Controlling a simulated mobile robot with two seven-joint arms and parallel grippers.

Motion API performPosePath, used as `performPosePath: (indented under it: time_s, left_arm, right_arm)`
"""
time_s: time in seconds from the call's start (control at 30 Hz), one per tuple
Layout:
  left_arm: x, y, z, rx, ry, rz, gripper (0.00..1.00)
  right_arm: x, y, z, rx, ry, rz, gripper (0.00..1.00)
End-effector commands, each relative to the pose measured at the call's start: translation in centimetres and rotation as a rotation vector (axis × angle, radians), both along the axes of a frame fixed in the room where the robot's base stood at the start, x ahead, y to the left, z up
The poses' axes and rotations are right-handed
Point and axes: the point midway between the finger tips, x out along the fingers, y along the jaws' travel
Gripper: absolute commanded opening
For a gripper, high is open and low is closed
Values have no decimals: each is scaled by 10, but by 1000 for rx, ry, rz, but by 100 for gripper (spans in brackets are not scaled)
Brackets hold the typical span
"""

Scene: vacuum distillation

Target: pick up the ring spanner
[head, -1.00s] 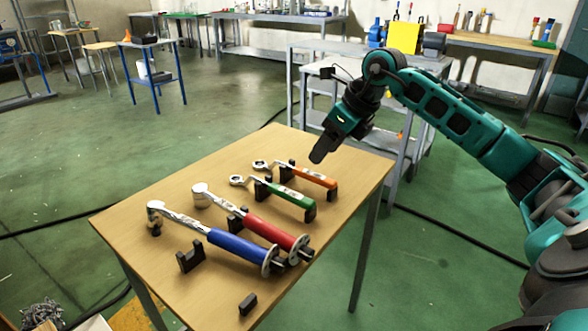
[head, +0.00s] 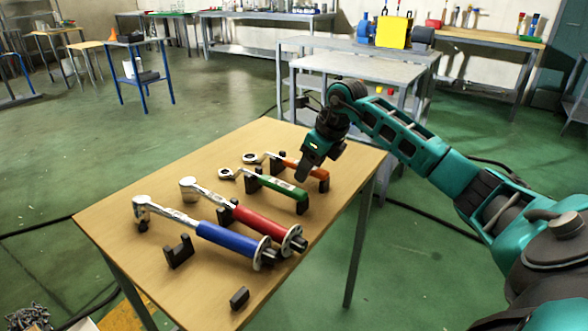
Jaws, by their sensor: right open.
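Two spanners rest on black holders on the wooden table (head: 120,205). One has an orange handle (head: 318,172) and a ring-shaped metal head at its left end. The other has a green handle (head: 278,187) and a similar head. I cannot tell which is the ring spanner. My right gripper (head: 303,177) is open, pointing down, and overlaps the orange handle in the picture, hiding part of it. I cannot tell whether it touches the handle. My left gripper is out of view.
Nearer on the table lie a red-handled tool (head: 258,224) and a blue-handled tool (head: 225,237), both with long metal shafts. A small black block (head: 239,298) sits near the front edge. A grey shelf cart (head: 355,68) stands behind the table.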

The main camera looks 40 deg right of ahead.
Motion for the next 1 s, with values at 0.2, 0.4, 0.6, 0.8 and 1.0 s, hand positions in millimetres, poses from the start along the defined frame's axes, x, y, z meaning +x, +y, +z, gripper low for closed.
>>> performPosePath:
  time_s: [0.2,0.4,0.6,0.8,1.0]
  left_arm:
    - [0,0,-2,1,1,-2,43]
    - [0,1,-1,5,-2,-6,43]
    - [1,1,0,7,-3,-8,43]
    - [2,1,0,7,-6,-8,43]
    - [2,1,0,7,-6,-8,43]
  right_arm:
    - [4,1,-11,-1,-1,1,57]
    - [4,1,-11,-1,0,1,53]
    - [4,1,-11,-1,0,1,34]
    - [4,1,-11,-1,0,1,14]
    - [4,1,-11,-1,0,0,0]
